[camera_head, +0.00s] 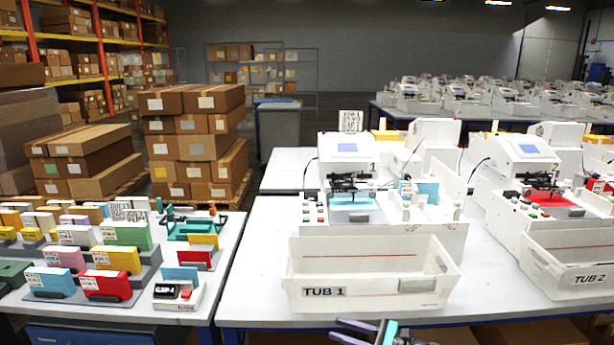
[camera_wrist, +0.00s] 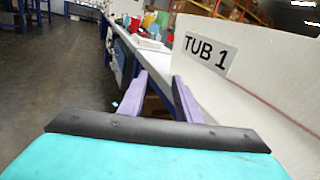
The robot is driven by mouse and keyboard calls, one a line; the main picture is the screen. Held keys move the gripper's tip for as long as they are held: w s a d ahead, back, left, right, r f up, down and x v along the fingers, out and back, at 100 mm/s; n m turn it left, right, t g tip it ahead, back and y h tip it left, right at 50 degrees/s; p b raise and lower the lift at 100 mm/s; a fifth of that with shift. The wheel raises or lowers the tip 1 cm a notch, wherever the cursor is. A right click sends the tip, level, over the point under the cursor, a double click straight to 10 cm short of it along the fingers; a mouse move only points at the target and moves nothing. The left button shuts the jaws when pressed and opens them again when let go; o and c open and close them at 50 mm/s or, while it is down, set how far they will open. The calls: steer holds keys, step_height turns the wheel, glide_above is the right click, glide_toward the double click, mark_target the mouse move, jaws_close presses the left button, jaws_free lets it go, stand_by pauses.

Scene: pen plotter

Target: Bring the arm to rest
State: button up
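My gripper (camera_wrist: 160,86) shows in the wrist view with two purple fingers standing apart and nothing between them, so it is open and empty. In the head view my gripper (camera_head: 358,328) shows at the bottom edge, in front of the table and below TUB 1, with most of my arm out of the picture. TUB 1 (camera_head: 365,292) is a white open tub at the front of the middle table. Its labelled wall (camera_wrist: 255,75) is close on the right in the wrist view, apart from the fingers.
TUB 2 (camera_head: 575,270) stands to the right. White plotters (camera_head: 345,165) stand behind the tubs, one over a blue sheet and one over a red sheet. A left table (camera_head: 125,308) holds several coloured blocks. Stacked boxes (camera_head: 195,145) stand behind. Open floor (camera_wrist: 55,85) shows left in the wrist view.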

steer(key=s+a+f+n+g+h+b, duration=0.2)
steer(key=s+a+f+n+g, duration=0.1)
steer(key=s+f, duration=0.65)
steer(key=s+a+f+n+g+h+b, duration=0.1)
steer(key=s+a+f+n+g+h, duration=0.15)
steer(key=s+f, duration=0.7)
steer(key=s+a+f+n+g+h+b, duration=0.2)
steer(key=s+a+f+g, duration=0.25)
steer(key=f, duration=0.95)
steer(key=s+d+f+n+g+h+b, duration=0.15)
steer(key=s+d+f+n+h, duration=0.3)
steer(key=s+f, duration=0.5)
steer(key=s+d+f+n+g+h, duration=0.1)
steer(key=s+d+n+h, duration=0.3)
steer(key=d+n, duration=0.5)
steer(key=d+h, duration=0.1)
steer(key=d, duration=0.2)
steer(key=shift+s+f, duration=0.2)
steer(key=shift+f, duration=0.1)
steer(key=shift+d, duration=0.1)
